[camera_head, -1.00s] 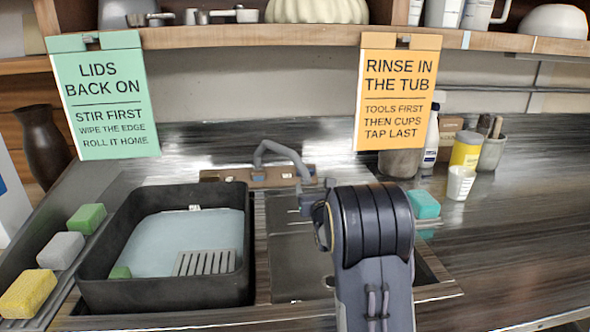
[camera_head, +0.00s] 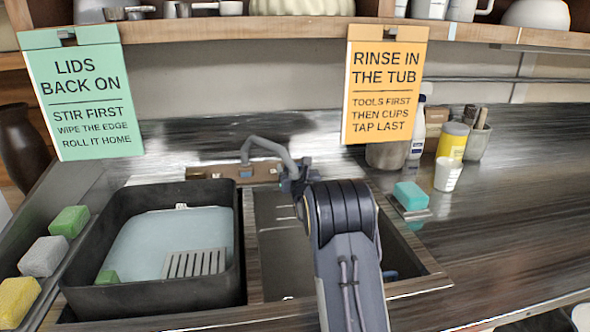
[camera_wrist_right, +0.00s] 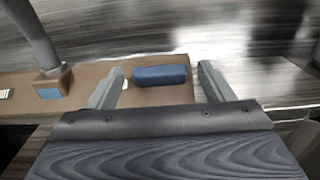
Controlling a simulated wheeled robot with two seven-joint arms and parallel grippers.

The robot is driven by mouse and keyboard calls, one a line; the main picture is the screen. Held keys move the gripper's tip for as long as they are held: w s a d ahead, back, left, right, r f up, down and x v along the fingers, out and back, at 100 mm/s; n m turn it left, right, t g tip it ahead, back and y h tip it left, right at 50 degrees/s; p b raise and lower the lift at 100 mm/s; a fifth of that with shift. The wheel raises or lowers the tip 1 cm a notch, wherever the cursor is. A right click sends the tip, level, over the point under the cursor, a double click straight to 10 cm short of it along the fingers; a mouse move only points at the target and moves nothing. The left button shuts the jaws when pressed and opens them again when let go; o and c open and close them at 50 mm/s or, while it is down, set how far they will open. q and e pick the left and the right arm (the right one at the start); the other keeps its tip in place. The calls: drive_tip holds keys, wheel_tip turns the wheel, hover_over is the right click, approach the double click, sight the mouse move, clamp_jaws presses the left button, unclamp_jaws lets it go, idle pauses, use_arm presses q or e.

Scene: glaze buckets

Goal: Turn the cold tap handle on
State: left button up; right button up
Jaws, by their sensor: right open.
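The tap has a grey curved spout (camera_head: 270,146) on a brown base (camera_head: 220,173) behind the sinks. In the right wrist view, the blue handle (camera_wrist_right: 160,75) lies across the base (camera_wrist_right: 60,113), to the right of the spout foot (camera_wrist_right: 50,72). My right gripper (camera_wrist_right: 162,70) is open, with one finger on each side of the blue handle and gaps at both ends. In the head view, my right gripper (camera_head: 297,178) is at the right end of the base, and my arm hides part of that area. My left gripper is not in view.
A black tub (camera_head: 70,270) fills the left sink. The right sink (camera_head: 285,250) lies under my right arm. A teal sponge (camera_head: 411,195) and several containers stand at the right. An orange sign (camera_head: 386,85) and a green sign (camera_head: 82,95) hang from the shelf (camera_head: 200,30).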

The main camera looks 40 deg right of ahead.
drive_tip(key=c, duration=1)
drive_tip(key=n+y, duration=0.3)
drive_tip(key=n, duration=0.1)
drive_tip(key=d+n+y+b, duration=0.1)
drive_tip(key=n+y, duration=0.6)
drive_tip(key=n, duration=0.1)
drive_tip(key=shift+s+d+r+t+y, duration=0.15)
drive_tip(key=shift+d+r+t+y, duration=0.05)
drive_tip(key=shift+t+y, duration=0.1)
drive_tip(key=n+y, duration=0.1)
drive_tip(key=n+g+y+p, duration=0.1)
drive_tip(key=shift+d+r+n, duration=0.15)
drive_tip(key=shift+n, duration=0.25)
drive_tip(key=shift+n+g+y+p, duration=0.75)
drive_tip(key=shift+n+g, duration=0.15)
drive_tip(key=shift+n, duration=0.2)
